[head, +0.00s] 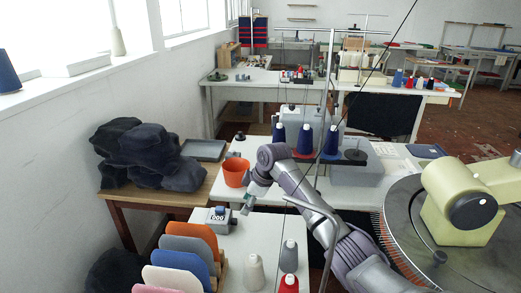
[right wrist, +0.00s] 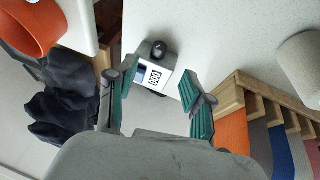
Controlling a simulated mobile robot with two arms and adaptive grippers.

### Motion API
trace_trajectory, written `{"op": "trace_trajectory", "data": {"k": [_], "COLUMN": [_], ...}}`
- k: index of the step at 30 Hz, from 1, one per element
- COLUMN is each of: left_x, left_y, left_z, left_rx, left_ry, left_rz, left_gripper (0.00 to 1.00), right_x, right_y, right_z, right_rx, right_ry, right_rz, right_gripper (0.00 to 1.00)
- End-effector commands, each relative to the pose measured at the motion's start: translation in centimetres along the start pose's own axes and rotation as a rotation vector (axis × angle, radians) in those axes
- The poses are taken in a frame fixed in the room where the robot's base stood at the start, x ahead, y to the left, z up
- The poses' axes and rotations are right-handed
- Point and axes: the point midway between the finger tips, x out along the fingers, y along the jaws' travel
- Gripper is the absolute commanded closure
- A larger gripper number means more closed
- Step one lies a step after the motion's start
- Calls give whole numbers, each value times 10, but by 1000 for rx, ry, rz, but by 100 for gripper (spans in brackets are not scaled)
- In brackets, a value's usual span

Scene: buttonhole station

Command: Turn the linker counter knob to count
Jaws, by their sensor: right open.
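The linker counter (head: 214,226) is a small grey box with a white display reading 000, on the near left of the white table. In the right wrist view the counter (right wrist: 143,76) and the knob (right wrist: 158,48) show beyond the fingers. My right gripper (head: 246,205) is just right of the counter in the head view. In the right wrist view my right gripper (right wrist: 158,78) is open with green-padded fingers, nothing held between them. My left gripper is out of view.
An orange bucket (head: 236,172) and dark cloth (head: 150,155) lie behind the counter. A wooden rack with coloured panels (head: 188,247) stands in front. Yarn cones (head: 253,272) are to the right. A large round machine (head: 440,235) fills the right side.

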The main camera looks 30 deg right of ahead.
Motion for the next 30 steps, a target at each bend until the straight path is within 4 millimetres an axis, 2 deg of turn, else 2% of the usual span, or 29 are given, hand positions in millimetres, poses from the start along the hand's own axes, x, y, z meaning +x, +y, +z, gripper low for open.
{"op": "trace_trajectory", "data": {"k": [5,7,12,24,30], "left_x": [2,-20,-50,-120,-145], "left_y": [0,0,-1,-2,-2], "left_z": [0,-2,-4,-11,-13], "left_rx": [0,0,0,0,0], "left_ry": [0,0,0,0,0], "left_rz": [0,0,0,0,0], "left_gripper": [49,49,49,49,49], "right_x": [-37,-60,-90,-161,-188], "right_y": [1,4,7,14,16], "right_z": [0,-7,-17,-33,-37], "right_rx": [-1,0,5,32,52], "right_ry": [1,0,2,2,0], "right_rz": [4,-6,-35,-107,-138], "right_gripper": [49,49,49,49,49]}}
